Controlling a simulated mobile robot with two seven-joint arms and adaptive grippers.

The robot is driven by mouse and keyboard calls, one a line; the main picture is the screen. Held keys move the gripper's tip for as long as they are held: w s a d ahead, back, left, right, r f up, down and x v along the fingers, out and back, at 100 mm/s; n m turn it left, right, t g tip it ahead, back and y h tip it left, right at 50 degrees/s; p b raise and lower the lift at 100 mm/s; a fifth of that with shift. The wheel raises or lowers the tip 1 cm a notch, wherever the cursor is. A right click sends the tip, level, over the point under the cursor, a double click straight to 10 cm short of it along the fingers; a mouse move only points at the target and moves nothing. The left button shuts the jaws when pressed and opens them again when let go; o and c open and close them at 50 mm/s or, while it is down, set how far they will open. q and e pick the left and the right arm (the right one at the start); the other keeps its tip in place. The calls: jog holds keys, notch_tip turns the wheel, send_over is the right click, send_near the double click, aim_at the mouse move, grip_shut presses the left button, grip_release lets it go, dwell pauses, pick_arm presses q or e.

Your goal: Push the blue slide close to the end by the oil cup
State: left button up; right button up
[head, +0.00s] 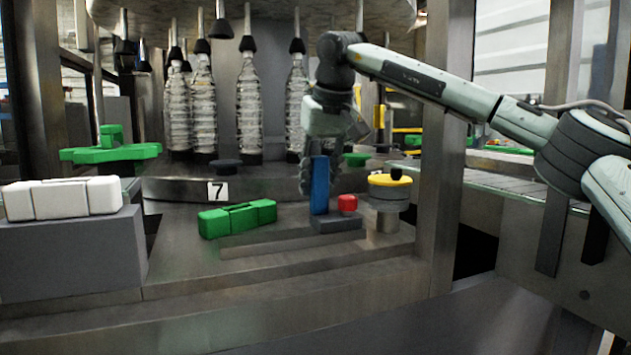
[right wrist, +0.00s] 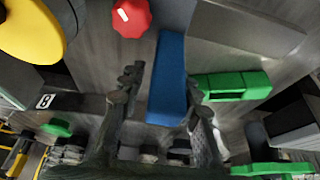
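The blue slide (head: 319,188) stands upright at the left end of a dark grey base (head: 337,224), with a red knob (head: 347,203) just right of it. A cup with a yellow top (head: 390,180), seemingly the oil cup, stands further right. My right gripper (head: 318,165) is above and behind the slide, pointing down. In the right wrist view the blue slide (right wrist: 167,82) shows between the open fingers (right wrist: 163,85). A gap shows on the left; the right finger is close to the slide, and I cannot tell whether it touches. My left gripper is out of view.
A green block (head: 238,218) lies left of the slide. A white block (head: 62,198) sits on a grey box at the far left. Clear bottles (head: 249,108) stand behind. A metal post (head: 447,150) rises to the right. A low metal bar (head: 310,242) runs in front.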

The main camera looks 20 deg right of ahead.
jog(key=shift+o, duration=1.2)
jog(key=shift+d, duration=0.1)
jog(key=shift+s, duration=0.1)
jog(key=v, duration=1.2)
